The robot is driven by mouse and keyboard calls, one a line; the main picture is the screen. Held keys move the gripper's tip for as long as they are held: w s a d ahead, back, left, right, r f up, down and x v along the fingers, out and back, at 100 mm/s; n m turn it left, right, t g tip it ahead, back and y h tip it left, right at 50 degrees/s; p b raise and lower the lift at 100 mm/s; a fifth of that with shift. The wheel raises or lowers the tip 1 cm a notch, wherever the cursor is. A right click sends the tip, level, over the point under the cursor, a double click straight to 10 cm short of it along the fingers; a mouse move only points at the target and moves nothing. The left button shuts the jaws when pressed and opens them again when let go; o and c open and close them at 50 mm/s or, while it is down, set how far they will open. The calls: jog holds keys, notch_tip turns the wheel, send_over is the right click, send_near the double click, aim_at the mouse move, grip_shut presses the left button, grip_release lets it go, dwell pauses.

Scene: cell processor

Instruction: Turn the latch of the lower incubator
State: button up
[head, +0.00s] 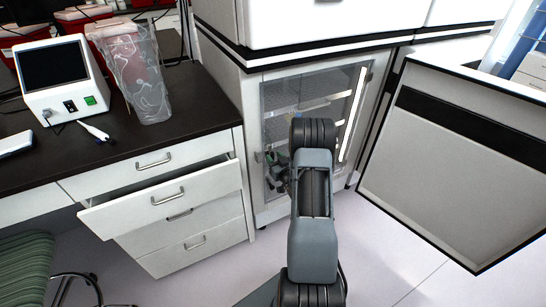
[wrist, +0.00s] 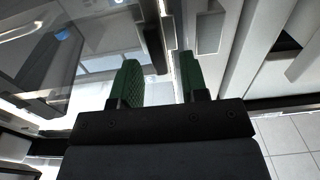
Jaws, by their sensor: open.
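The lower incubator (head: 252,140) stands behind my arm in the head view. Its clear inner door (head: 275,100) is in place in the opening. My gripper (head: 274,172) is at the left edge of that door, low down, partly hidden by my arm. In the wrist view my gripper (wrist: 160,82) is open, its two green fingers apart. The door's clear pane fills the left of that view. A narrow grey upright part lies between and beyond the fingers. I cannot tell whether it is the latch or the door edge, or whether the fingers touch it.
The incubator's thick outer door (head: 440,165) hangs wide open at the right. A drawer (head: 165,195) is pulled out on the left, under the dark bench (head: 110,165). A white device (head: 62,85) and a clear covered container (head: 140,75) stand on the bench.

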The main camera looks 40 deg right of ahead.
jog(key=shift+w+d, duration=0.1)
jog(key=shift+w, duration=0.65)
jog(key=shift+c, duration=0.4)
grip_shut()
